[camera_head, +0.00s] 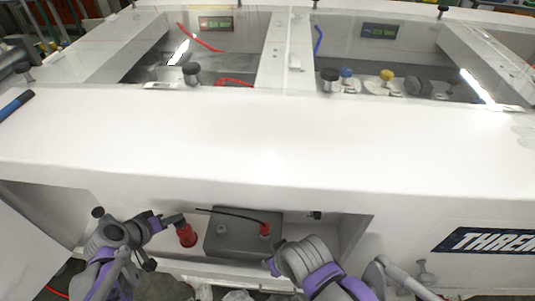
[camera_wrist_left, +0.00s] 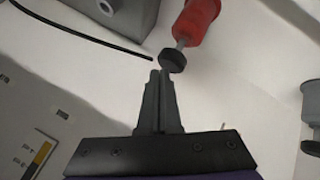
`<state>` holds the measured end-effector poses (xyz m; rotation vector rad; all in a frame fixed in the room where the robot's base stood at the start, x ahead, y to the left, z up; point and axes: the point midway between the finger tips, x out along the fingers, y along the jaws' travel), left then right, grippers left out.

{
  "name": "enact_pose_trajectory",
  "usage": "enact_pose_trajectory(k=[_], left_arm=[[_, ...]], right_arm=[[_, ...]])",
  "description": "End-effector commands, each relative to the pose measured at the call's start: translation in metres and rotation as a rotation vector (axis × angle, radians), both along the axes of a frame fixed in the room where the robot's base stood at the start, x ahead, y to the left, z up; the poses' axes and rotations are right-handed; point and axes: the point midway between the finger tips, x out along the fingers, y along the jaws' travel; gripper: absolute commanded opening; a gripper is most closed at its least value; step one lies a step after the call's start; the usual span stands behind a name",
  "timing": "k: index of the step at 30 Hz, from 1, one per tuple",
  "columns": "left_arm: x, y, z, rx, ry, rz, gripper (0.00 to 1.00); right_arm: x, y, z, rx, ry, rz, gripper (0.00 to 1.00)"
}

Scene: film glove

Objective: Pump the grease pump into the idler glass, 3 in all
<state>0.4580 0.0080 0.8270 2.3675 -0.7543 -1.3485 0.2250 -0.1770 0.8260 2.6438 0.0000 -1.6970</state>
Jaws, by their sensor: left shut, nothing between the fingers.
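A red cylinder, which looks like the grease pump (camera_head: 187,236), stands in the recess under the white machine top. In the left wrist view the red body (camera_wrist_left: 199,18) has a thin grey stem ending in a black knob (camera_wrist_left: 172,60). My left gripper (camera_head: 177,219) is beside its upper end. Its fingers (camera_wrist_left: 160,75) are shut and empty, with their tips close to the knob; I cannot tell if they touch. My right gripper (camera_head: 268,262) is low in front of a grey box, its fingers not clearly seen. I cannot make out an idler glass.
The grey box (camera_head: 230,235) sits right of the red cylinder. A thin black rod or hose (camera_head: 228,214) crosses above it to a red fitting (camera_head: 265,229). The white top (camera_head: 260,145) overhangs the recess. A grey flanged part (camera_wrist_left: 315,103) shows at the wrist view's right edge.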

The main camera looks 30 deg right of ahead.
Motion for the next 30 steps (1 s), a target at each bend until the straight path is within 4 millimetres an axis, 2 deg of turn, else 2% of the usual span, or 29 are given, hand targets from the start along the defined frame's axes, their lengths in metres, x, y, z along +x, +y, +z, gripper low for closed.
enact_pose_trajectory(k=[6, 30], left_arm=[[0.0, 0.0, -0.009, 0.0, 0.0, 0.0, 0.0], [0.0, 0.0, -0.014, 0.0, 0.001, -0.001, 0.0]], right_arm=[[0.0, 0.0, -0.007, 0.0, 0.002, 0.0, 0.5], [-0.001, 0.0, -0.01, 0.0, 0.003, 0.0, 0.5]])
